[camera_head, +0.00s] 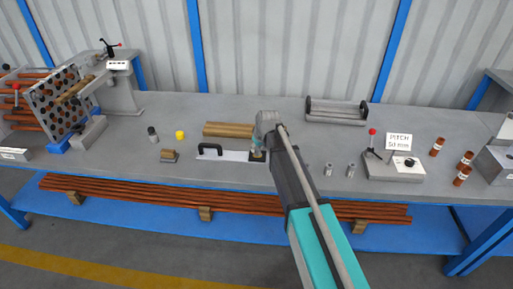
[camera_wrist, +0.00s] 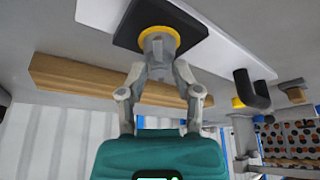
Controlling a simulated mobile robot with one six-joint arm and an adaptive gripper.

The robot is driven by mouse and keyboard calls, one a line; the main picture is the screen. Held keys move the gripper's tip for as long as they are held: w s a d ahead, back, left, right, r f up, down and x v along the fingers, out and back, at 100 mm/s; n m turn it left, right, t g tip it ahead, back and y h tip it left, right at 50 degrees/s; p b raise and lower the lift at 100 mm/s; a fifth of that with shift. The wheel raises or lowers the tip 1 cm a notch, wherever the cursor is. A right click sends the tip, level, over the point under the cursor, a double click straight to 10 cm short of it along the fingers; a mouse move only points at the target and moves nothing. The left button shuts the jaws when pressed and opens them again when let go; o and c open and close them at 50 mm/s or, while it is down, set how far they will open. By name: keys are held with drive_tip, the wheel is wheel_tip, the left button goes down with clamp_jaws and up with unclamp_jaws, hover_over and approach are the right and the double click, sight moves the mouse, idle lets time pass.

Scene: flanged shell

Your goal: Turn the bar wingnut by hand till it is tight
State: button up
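A white plate (camera_head: 228,155) with a black handle (camera_head: 210,149) lies near the front of the bench. A dark square pad (camera_wrist: 128,32) sits on it, also seen in the wrist view, with a yellow ring (camera_wrist: 171,31) on the pad. A grey piece, apparently the bar wingnut (camera_wrist: 158,43), stands in the ring. My gripper (camera_wrist: 160,68) reaches down over it, a fingertip at each side, and looks shut on it. The wingnut's bar shape cannot be made out between the fingers. In the head view my arm hides part of my gripper (camera_head: 257,148).
A wooden block (camera_head: 228,130) lies behind the plate. A yellow cap (camera_head: 180,135) and small parts stand left. Two small metal cylinders (camera_head: 329,169) and a control box with a red-knobbed lever (camera_head: 393,167) stand right. A grey tray (camera_head: 336,113) is at the back.

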drive_tip(key=shift+n, duration=0.4)
drive_tip(key=shift+n, duration=0.4)
drive_tip(key=w+p+v, duration=0.1)
drive_tip(key=p+v, duration=1.2)
drive_tip(key=v, duration=0.1)
drive_tip(key=s+d+f+m+g+h, duration=0.1)
drive_tip(key=s+d+m, duration=0.6)
drive_tip(key=s+d, duration=1)
drive_tip(key=shift+s+d+f+g+h, duration=0.15)
drive_tip(key=shift+s+f+g+h, duration=0.35)
drive_tip(key=shift+s+g, duration=0.5)
drive_tip(key=shift+w+r, duration=0.1)
drive_tip(key=shift+m+g+h, duration=0.3)
drive_tip(key=shift+m, duration=0.5)
drive_tip(key=s+d, duration=0.1)
drive_tip(key=s, duration=0.1)
drive_tip(key=s+d, duration=0.1)
drive_tip(key=shift+s+d, duration=0.1)
drive_tip(key=shift+s, duration=0.25)
